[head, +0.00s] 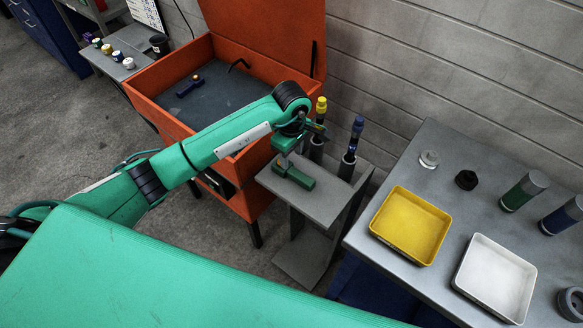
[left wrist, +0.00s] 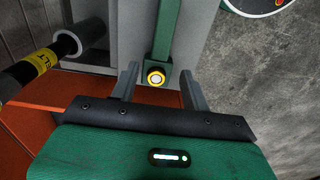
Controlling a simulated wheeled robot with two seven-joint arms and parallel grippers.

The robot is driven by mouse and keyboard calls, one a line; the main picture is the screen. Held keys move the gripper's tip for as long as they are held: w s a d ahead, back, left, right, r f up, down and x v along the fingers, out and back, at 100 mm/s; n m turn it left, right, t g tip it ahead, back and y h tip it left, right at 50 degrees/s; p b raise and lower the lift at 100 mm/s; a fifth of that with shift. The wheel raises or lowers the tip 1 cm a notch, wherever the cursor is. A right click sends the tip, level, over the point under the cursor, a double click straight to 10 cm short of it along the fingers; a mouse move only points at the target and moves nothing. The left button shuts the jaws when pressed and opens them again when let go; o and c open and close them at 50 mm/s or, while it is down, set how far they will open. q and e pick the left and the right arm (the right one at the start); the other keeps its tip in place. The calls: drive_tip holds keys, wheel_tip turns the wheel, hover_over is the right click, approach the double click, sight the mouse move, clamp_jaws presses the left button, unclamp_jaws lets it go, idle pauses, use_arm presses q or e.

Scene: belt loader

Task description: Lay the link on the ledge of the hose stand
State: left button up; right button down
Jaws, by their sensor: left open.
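The green link (head: 297,176) lies on the grey ledge (head: 322,205) of the hose stand. In the left wrist view the link (left wrist: 161,40) runs away from me, with a yellow-ringed white round end near my jaws. My left gripper (head: 286,160) is open just above the link. In the left wrist view its two grey fingers (left wrist: 160,82) stand apart on either side of the link's near end, with gaps visible. The hose stand holds a yellow-topped nozzle (head: 320,108) and a blue-topped one (head: 354,135) behind the ledge. My right gripper is not in view.
At right, a grey table (head: 400,165) bears a yellow tray (head: 447,225), a white tray (head: 533,285) and several cylinders.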

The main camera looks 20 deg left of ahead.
sight(292, 170)
use_arm(q)
drive_tip(key=shift+r+b, duration=0.65)
drive_tip(key=shift+r, duration=1.95)
